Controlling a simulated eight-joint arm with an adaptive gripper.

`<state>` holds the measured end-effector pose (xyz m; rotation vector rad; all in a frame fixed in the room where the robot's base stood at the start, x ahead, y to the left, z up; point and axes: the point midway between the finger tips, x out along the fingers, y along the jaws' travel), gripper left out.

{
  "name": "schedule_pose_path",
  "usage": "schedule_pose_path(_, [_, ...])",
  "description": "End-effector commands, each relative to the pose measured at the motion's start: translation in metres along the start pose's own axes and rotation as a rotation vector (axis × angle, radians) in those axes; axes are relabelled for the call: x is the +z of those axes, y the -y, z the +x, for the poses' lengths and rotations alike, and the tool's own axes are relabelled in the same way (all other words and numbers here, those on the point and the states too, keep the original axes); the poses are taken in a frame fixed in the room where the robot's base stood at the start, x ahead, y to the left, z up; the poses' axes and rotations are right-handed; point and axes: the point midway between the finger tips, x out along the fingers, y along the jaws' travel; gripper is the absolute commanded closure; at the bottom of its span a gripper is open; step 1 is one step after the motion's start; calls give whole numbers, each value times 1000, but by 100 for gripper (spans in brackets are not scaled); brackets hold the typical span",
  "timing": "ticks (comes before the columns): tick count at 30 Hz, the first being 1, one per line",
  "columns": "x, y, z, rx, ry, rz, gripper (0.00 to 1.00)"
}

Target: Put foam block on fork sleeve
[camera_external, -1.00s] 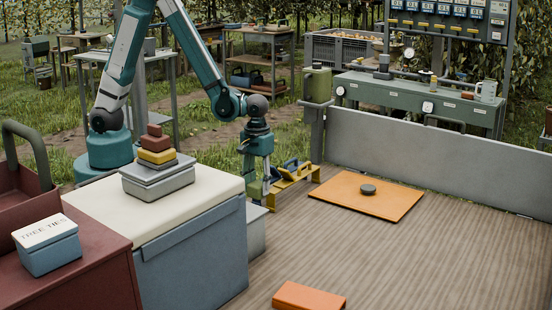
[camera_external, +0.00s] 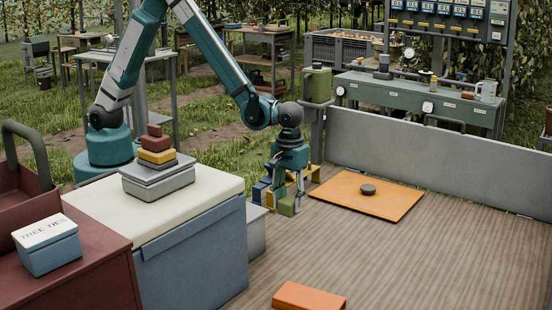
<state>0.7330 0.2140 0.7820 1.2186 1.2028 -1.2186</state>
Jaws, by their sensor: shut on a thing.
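My gripper (camera_external: 290,196) points down over the deck beside the white-topped blue chest. It is shut on a small olive-green block (camera_external: 287,206), which I take to be the foam block; the fingers partly cover it. Behind the gripper is a low yellow and blue frame (camera_external: 315,173), mostly hidden now. It may be the fork sleeve, but I cannot tell for sure. Whether the block touches the deck or the frame is not clear.
An orange board (camera_external: 345,190) with a dark round puck (camera_external: 368,189) lies to the right. An orange block (camera_external: 308,297) is at the front. The blue chest (camera_external: 195,260) stands left, bearing stacked boxes (camera_external: 157,180). The deck's middle right is clear.

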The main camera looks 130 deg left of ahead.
Motion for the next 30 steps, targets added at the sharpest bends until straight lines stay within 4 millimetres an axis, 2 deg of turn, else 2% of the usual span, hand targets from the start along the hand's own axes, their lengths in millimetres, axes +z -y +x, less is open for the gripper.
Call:
schedule_pose_path(1, [10,-18,-2,0,0,4,73])
schedule_pose_path(6, [43,-70,-7,0,0,1,73])
schedule_pose_path(11, [79,-116,-11,0,0,-1,73])
schedule_pose_path(18, [142,-180,-18,0,0,-3,73])
schedule_pose_path(24, [198,-224,-22,0,0,-7,73])
schedule_pose_path(30, [238,-250,-26,0,0,-10,73])
